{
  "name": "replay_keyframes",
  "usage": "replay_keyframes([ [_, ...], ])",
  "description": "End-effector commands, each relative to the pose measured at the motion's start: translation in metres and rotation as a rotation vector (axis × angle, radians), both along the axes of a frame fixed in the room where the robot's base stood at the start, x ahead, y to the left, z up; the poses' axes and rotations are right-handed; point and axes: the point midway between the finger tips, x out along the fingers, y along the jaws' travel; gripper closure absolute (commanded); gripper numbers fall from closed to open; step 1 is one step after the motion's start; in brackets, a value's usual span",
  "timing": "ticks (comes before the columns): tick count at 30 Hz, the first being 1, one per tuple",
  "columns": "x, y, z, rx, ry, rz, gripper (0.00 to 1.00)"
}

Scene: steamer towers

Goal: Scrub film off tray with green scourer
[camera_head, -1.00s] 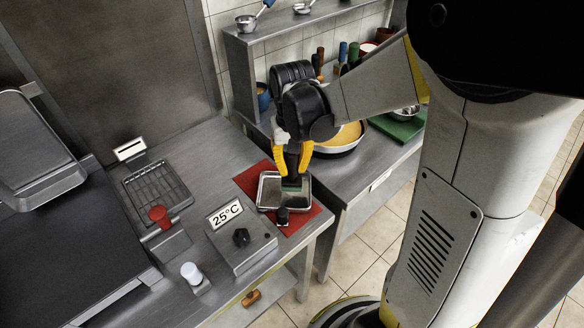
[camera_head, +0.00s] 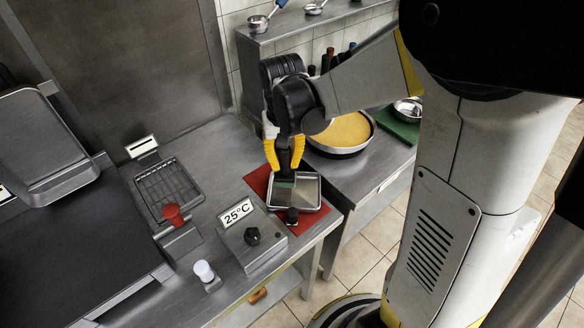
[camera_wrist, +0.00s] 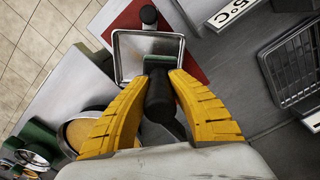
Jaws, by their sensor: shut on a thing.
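My gripper (camera_head: 284,158) has yellow fingers and is shut on the black handle of the green scourer (camera_head: 285,182). In the wrist view the fingers (camera_wrist: 160,82) close around the black handle, and the scourer's green edge (camera_wrist: 158,60) shows past it. The metal tray (camera_head: 312,194) lies on a red mat (camera_head: 257,180) at the counter's front right. The scourer is over the left part of the tray in the head view and appears to touch its floor. In the wrist view the tray (camera_wrist: 128,62) shows a dull greyish floor; I cannot tell where film remains.
A black clamp or knob (camera_head: 292,216) stands at the tray's front edge. A 25°C control box (camera_head: 250,240), a red-knobbed stand (camera_head: 174,215) and a wire basket (camera_head: 168,186) are to the left. A pan with yellow contents (camera_head: 342,133) is behind right.

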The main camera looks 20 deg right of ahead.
Motion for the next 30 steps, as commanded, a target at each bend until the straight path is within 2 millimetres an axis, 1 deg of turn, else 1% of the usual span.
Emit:
replay_keyframes([
  [11,0.0,0.0,-0.002,-0.001,0.0,-0.001,1.0],
  [17,0.0,0.0,-0.015,-0.001,0.0,-0.001,1.0],
  [26,0.0,0.0,-0.049,-0.001,0.0,-0.001,1.0],
  [30,0.0,0.0,-0.047,-0.001,0.0,-0.001,1.0],
])
